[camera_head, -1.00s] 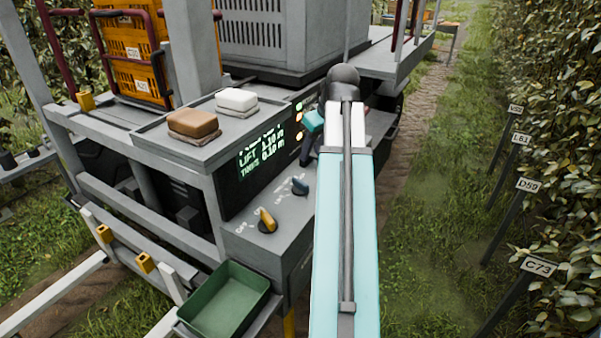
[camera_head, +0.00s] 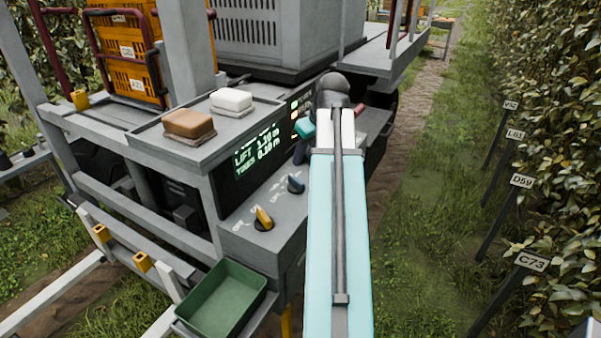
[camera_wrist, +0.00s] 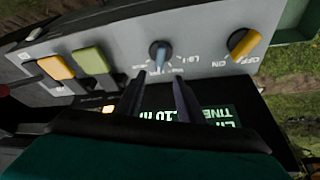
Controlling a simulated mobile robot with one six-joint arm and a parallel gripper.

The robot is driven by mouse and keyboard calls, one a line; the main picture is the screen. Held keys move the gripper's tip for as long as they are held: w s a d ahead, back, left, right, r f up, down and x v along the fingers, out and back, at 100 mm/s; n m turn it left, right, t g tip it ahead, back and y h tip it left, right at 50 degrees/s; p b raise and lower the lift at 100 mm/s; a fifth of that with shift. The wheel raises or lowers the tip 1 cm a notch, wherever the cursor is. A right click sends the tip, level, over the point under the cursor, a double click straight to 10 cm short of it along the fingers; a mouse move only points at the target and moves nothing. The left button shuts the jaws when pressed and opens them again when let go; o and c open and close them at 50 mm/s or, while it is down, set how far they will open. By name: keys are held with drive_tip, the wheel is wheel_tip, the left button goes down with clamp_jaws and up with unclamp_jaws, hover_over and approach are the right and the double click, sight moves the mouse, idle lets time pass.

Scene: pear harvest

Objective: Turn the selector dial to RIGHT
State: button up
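The blue-grey selector dial (camera_head: 296,184) sits on the sloping grey control panel (camera_head: 262,205), below the lit display (camera_head: 257,152). In the wrist view the dial (camera_wrist: 160,52) is upside down, with small lettering around it that I cannot fully read; its handle points roughly across the panel's depth. My gripper (camera_wrist: 161,80) is open, its two dark fingers apart and nothing between them. The fingertips lie just short of the dial in the picture; contact is not visible. In the head view my gripper (camera_head: 299,155) is partly hidden by my arm.
A yellow OFF/ON knob (camera_head: 263,219) stands beside the dial. The wrist view shows yellow (camera_wrist: 56,68) and green (camera_wrist: 90,60) buttons on the other side. A green tray (camera_head: 222,300) is below the panel. Brown (camera_head: 188,123) and white (camera_head: 231,100) blocks lie on the shelf above.

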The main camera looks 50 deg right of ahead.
sight(295, 178)
drive_tip(key=shift+p+x, duration=1.55)
drive_tip(key=shift+x, duration=3.85)
drive_tip(key=shift+f, duration=0.1)
